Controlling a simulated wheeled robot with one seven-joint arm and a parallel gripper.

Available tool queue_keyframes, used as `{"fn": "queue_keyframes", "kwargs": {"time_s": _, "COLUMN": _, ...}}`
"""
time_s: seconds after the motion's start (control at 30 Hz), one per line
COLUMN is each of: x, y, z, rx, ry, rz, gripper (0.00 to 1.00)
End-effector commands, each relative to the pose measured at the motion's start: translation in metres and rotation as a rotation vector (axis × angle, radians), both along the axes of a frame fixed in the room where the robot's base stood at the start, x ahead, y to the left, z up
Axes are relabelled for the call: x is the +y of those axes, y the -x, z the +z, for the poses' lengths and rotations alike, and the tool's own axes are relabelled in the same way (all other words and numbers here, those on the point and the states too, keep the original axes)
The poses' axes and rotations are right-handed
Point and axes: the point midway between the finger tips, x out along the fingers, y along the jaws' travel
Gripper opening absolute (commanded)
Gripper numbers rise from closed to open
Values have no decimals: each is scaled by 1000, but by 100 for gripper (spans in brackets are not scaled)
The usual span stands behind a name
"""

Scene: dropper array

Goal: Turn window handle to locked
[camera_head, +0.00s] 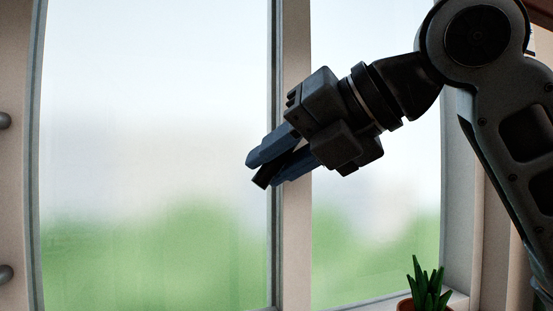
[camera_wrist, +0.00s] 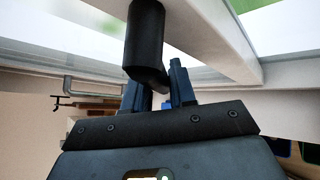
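The window handle is black. In the wrist view the handle (camera_wrist: 146,38) runs down from the top edge, and its lower part bends right towards my fingertips. My gripper (camera_head: 267,170) reaches in from the right, tilted down to the left. In the wrist view my gripper (camera_wrist: 159,82) has a finger on each side of the handle's lower part. A narrow gap shows between the fingers. I cannot tell whether both touch the handle. The handle's mount is hidden.
The window's pale middle post (camera_head: 296,230) stands between two glass panes. A potted green plant (camera_head: 428,288) stands on the sill at lower right. Two grey knobs show at the left edge, the upper knob (camera_head: 4,121) among them. A grey bar (camera_wrist: 90,82) shows in the wrist view.

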Motion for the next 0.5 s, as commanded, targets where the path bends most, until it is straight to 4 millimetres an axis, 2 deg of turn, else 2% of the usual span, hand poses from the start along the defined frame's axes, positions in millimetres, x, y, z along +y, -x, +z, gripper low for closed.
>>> {"fn": "queue_keyframes", "kwargs": {"time_s": 0.03, "x": 0, "y": 0, "z": 0, "rx": 0, "ry": -1, "rz": -1, "gripper": 30}}
{"fn": "queue_keyframes", "kwargs": {"time_s": 0.2, "x": 0, "y": 0, "z": 0, "rx": 1, "ry": -1, "rz": 0, "gripper": 45}}
{"fn": "queue_keyframes", "kwargs": {"time_s": 0.5, "x": -3, "y": 2, "z": 2, "rx": -1, "ry": -1, "rz": -2, "gripper": 45}}
